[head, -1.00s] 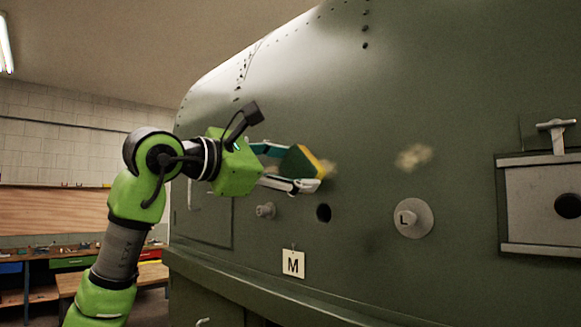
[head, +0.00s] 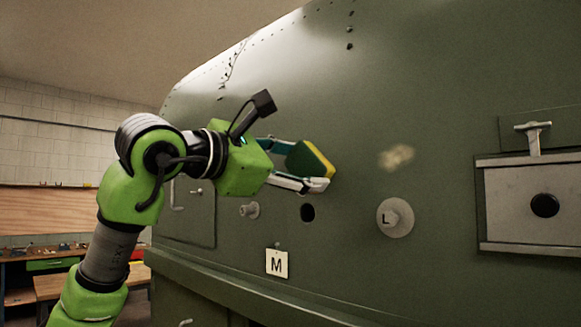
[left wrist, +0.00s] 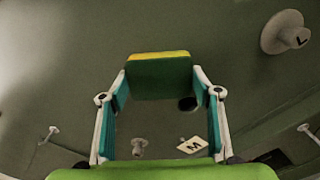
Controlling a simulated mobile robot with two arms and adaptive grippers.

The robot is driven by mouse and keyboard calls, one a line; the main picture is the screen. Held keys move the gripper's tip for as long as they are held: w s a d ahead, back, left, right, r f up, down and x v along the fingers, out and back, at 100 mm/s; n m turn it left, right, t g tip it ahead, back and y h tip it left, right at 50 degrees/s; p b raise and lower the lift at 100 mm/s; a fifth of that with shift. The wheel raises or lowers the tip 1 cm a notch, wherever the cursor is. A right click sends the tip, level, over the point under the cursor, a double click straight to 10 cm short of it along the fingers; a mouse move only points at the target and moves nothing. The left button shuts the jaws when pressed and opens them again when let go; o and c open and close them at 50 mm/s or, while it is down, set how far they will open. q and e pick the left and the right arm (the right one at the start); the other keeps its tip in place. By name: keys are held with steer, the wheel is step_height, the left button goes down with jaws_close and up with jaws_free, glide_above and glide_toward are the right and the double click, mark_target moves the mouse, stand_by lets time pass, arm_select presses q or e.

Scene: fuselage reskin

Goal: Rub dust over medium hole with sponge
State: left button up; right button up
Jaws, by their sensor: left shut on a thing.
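My left gripper (head: 305,164) is shut on a green sponge (head: 309,161) with a yellow face. The sponge is at the green fuselage wall, above and close to the medium hole (head: 307,213), yellow face toward the wall. Whether it touches the wall is hard to tell. The M tag (head: 277,263) is below the hole. In the left wrist view, the sponge (left wrist: 160,78) sits between the fingers, with the dark hole (left wrist: 187,104) just below its right corner. No dust shows around the sponge; the wall behind it is hidden. My right gripper is not in view.
A pale dust patch (head: 396,157) is on the wall to the right, above the plug marked L (head: 396,218). A smaller plug (head: 249,210) sticks out left of the hole. A grey metal plate (head: 520,205) with a handle is at the far right.

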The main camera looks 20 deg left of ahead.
mark_target(286, 166)
arm_select(q)
steer(key=shift+s+d, duration=0.3)
steer(key=shift+d, duration=0.65)
steer(key=shift+w+a+r, duration=0.1)
steer(key=shift+w+a, duration=0.15)
steer(key=shift+a, duration=0.35)
steer(key=shift+w+a, duration=0.2)
steer(key=shift+a, duration=0.35)
steer(key=shift+w+a+p, duration=0.25)
steer(key=shift+a+p, duration=0.1)
steer(key=shift+a, duration=0.45)
steer(key=shift+w+a+p, duration=0.3)
steer(key=shift+a+p, duration=0.05)
steer(key=shift+a, duration=0.55)
steer(key=shift+w+a, duration=0.3)
steer(key=shift+a, duration=0.5)
steer(key=shift+s, duration=0.15)
